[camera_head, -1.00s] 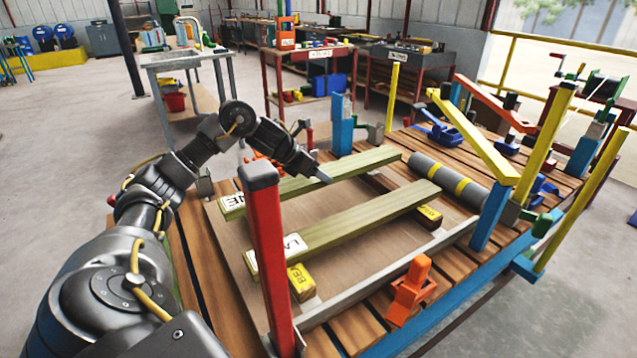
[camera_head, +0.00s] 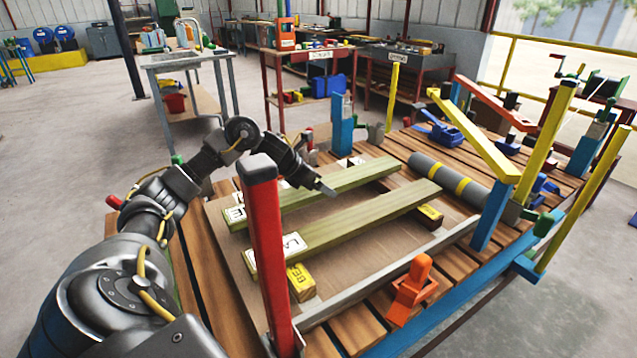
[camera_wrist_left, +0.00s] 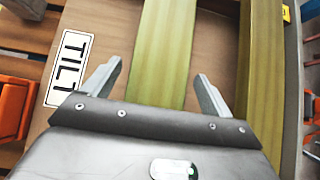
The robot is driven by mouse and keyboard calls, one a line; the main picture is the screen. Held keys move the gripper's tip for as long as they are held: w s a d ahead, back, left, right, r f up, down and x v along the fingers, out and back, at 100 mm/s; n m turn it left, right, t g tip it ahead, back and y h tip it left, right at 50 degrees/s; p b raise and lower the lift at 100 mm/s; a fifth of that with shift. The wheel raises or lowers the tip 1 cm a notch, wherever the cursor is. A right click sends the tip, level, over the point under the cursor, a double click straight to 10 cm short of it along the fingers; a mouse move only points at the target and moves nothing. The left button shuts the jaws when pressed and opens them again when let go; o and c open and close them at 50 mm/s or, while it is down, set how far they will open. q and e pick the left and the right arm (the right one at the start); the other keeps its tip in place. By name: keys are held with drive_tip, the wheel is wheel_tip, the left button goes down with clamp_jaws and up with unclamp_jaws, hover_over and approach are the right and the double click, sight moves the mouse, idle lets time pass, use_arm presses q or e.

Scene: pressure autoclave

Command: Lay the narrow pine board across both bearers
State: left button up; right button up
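The pine board (camera_head: 330,190), pale greenish wood with a partly visible label ending in "NE", lies behind a similar board (camera_head: 350,228) labelled "LA…", roughly parallel to it. The yellow-labelled ends of two bearers, the left one (camera_head: 301,281) and the right one (camera_head: 430,215), show under the "LA…" board. Whether the pine board rests fully on both bearers is hard to see. My left gripper (camera_head: 328,190) is over the pine board. In the left wrist view its open fingers (camera_wrist_left: 155,76) stand either side of that board (camera_wrist_left: 163,45). My right gripper is out of view.
A white "TILT" label (camera_wrist_left: 68,69) lies beside the pine board. A red post (camera_head: 265,250) stands in front. A grey roller (camera_head: 450,180), blue posts and an orange clamp (camera_head: 411,292) surround the boards on the slatted table.

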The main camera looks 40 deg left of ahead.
use_arm(q)
drive_tip(key=shift+r, duration=0.25)
drive_tip(key=v, duration=1)
drive_tip(key=shift+s+a, duration=0.15)
drive_tip(key=shift+s, duration=0.1)
drive_tip(key=shift+s+a+r, duration=0.1)
drive_tip(key=shift+s+r, duration=0.35)
drive_tip(key=shift+r, duration=0.1)
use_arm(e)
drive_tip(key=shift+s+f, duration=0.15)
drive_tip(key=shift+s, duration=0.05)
